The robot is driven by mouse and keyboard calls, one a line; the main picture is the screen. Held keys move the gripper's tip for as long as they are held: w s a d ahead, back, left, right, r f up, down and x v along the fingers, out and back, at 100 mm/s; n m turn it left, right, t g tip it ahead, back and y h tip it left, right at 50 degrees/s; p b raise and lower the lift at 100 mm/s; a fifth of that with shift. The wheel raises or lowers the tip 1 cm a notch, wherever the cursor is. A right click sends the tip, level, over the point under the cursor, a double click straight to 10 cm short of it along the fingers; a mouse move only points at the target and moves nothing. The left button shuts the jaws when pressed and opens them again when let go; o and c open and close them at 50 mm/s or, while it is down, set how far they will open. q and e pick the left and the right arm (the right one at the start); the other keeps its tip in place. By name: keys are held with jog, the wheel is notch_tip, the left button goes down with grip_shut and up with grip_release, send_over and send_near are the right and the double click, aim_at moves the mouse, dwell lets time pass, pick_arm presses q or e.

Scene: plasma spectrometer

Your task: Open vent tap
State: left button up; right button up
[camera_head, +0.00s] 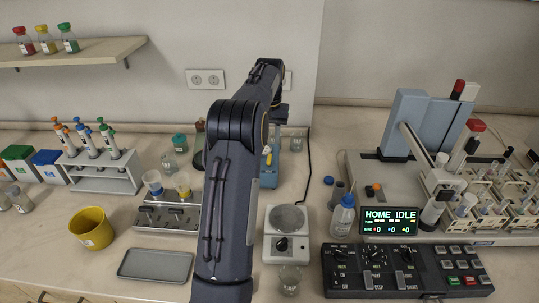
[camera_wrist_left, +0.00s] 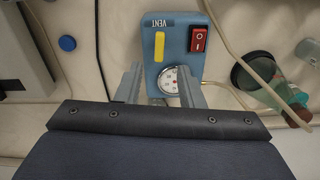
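The vent tap is a yellow handle (camera_wrist_left: 160,46) on a blue panel (camera_wrist_left: 180,27) under the printed word VENT. The handle lies lengthwise on the panel in the left wrist view. The blue panel's unit also shows in the head view (camera_head: 296,143), partly hidden behind my left arm. My left gripper (camera_wrist_left: 159,76) is open, its two fingers apart near the panel's lower part with the gauge between them in the picture. The yellow handle is beyond the fingertips, and nothing is held. My right gripper is not in view.
The panel also carries a red switch (camera_wrist_left: 198,40) and a round gauge (camera_wrist_left: 169,80). In the head view a white hotplate (camera_head: 287,248), a wash bottle (camera_head: 342,218) and a control box (camera_head: 345,285) stand right of my arm.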

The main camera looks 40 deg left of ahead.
aim_at(269, 158)
pick_arm(q)
notch_tip(269, 158, down, 8)
jog(key=shift+r+p, duration=0.15)
jog(key=shift+p, duration=0.35)
jog(key=shift+c, duration=0.3)
